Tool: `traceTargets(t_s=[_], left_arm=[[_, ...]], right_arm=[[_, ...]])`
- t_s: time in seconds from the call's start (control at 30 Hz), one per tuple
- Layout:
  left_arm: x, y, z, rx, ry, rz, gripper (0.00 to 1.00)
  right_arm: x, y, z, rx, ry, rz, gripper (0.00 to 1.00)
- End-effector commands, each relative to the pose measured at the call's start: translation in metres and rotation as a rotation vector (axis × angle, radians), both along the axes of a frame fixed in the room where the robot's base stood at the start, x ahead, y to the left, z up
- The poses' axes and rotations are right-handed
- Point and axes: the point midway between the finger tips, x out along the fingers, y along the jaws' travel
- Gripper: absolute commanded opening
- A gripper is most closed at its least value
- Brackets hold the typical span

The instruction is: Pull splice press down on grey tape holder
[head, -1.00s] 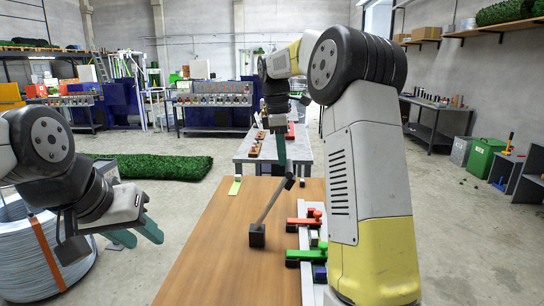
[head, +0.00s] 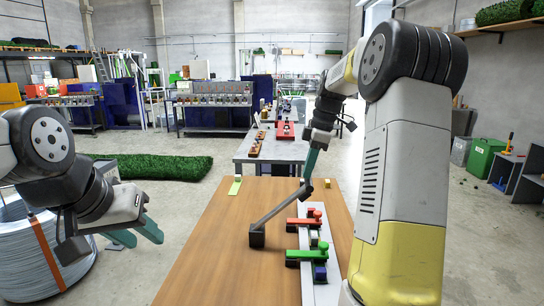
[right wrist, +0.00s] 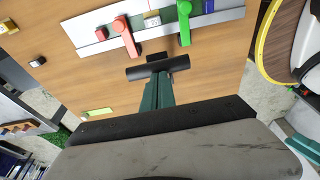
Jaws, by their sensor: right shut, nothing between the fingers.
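A grey lever (head: 282,208) rises at a slant to the right from a black block (head: 257,236) on the wooden table. Its dark end bar also shows in the right wrist view (right wrist: 150,68). My right gripper (head: 307,176) is shut and empty, its teal fingertips at the lever's upper end; in the right wrist view the fingertips (right wrist: 159,76) lie against or just over the bar. A pale grey rail (head: 307,268) carries a red clamp (head: 304,221) and a green clamp (head: 305,254), right of the lever. My left gripper (head: 138,236) is open and empty, left of the table.
A small yellow block (head: 303,184) and a green strip (head: 235,186) lie near the table's far edge. A grey workbench (head: 270,150) with parts stands beyond. A wire coil (head: 40,262) stands on the left floor. The table's left part is bare.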

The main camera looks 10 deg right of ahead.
Motion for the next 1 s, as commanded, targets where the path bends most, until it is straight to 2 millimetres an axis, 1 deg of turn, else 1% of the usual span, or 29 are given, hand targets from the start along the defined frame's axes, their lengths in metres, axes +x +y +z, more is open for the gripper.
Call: traceTargets(t_s=[0.03,0.1,0.3,0.43,0.6,0.8,1.0], left_arm=[[0.0,0.0,0.0,0.0,0.0,0.0,0.36],[0.0,0.0,0.0,0.0,0.0,0.0,0.36],[0.0,0.0,0.0,0.0,0.0,0.0,0.36],[0.0,0.0,0.0,0.0,0.0,0.0,0.36],[0.0,0.0,0.0,0.0,0.0,0.0,0.36],[0.0,0.0,0.0,0.0,0.0,0.0,0.36],[0.0,0.0,0.0,0.0,0.0,0.0,0.36]], right_arm=[[-0.004,-0.013,-0.01,0.045,-0.005,-0.011,0.0],[-0.007,-0.026,-0.022,0.11,-0.022,-0.011,0.0],[-0.015,-0.056,-0.06,0.296,-0.069,-0.01,0.0],[-0.019,-0.072,-0.087,0.413,-0.1,-0.008,0.0],[-0.023,-0.085,-0.119,0.55,-0.136,-0.005,0.0],[-0.025,-0.093,-0.149,0.671,-0.169,-0.001,0.0],[-0.025,-0.096,-0.167,0.66,-0.168,0.004,0.0]])
